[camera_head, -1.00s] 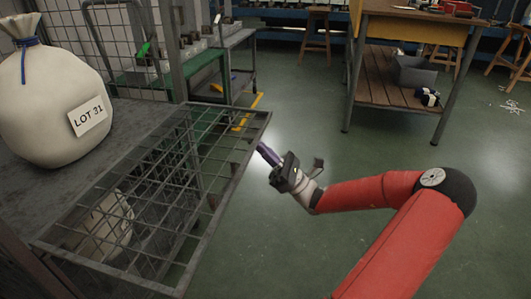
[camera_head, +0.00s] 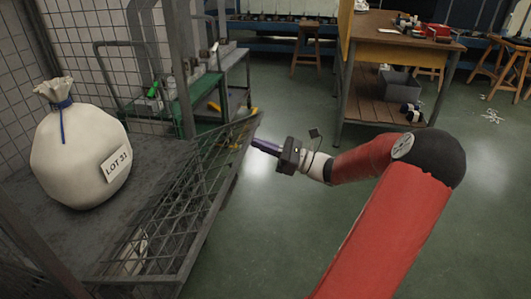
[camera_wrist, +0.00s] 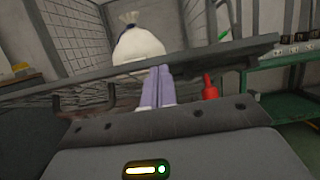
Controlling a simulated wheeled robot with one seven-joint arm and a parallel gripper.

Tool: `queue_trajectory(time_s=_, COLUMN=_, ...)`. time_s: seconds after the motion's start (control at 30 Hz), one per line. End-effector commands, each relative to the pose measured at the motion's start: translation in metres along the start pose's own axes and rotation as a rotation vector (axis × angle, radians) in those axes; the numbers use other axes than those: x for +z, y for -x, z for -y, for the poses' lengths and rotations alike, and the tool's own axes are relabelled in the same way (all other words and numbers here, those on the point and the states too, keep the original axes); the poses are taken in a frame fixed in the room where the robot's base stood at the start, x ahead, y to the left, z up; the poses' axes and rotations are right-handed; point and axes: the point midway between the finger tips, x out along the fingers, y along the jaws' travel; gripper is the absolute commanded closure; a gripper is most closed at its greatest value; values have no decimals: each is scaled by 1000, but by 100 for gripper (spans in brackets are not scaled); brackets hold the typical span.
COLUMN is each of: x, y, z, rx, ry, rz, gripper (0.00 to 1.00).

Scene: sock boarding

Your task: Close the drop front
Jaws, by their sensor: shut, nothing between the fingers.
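The drop front (camera_head: 185,225) is a dark wire-mesh panel with a metal frame on the cage's open side. It is tilted partway up, its outer edge raised above the cage floor. My gripper (camera_head: 255,143) is shut and empty, its purple fingers at the panel's outer edge near the far corner. I cannot tell for sure whether they touch it. In the wrist view the shut fingers (camera_wrist: 157,88) point at the panel's frame bar (camera_wrist: 90,75), which crosses the picture.
A green-topped bench (camera_head: 205,95) stands beyond the far cage post. A wooden workbench (camera_head: 395,45) stands at the back right. The green floor (camera_head: 270,220) right of the cage is open.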

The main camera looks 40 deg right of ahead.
Motion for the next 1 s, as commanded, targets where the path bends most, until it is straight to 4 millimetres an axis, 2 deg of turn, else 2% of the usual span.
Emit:
queue_trajectory(time_s=0.03, x=17, y=-14, z=-2, rx=8, ry=11, rz=-50, gripper=100)
queue_trajectory(time_s=0.1, x=30, y=-28, z=-2, rx=8, ry=11, rz=-117, gripper=100)
queue_trajectory(time_s=0.27, x=58, y=-64, z=-2, rx=8, ry=12, rz=-267, gripper=100)
queue_trajectory(time_s=0.5, x=91, y=-127, z=-3, rx=11, ry=14, rz=-491, gripper=100)
queue_trajectory(time_s=0.7, x=107, y=-181, z=-3, rx=11, ry=12, rz=-673, gripper=100)
queue_trajectory(time_s=1.0, x=112, y=-251, z=-2, rx=9, ry=9, rz=-902, gripper=100)
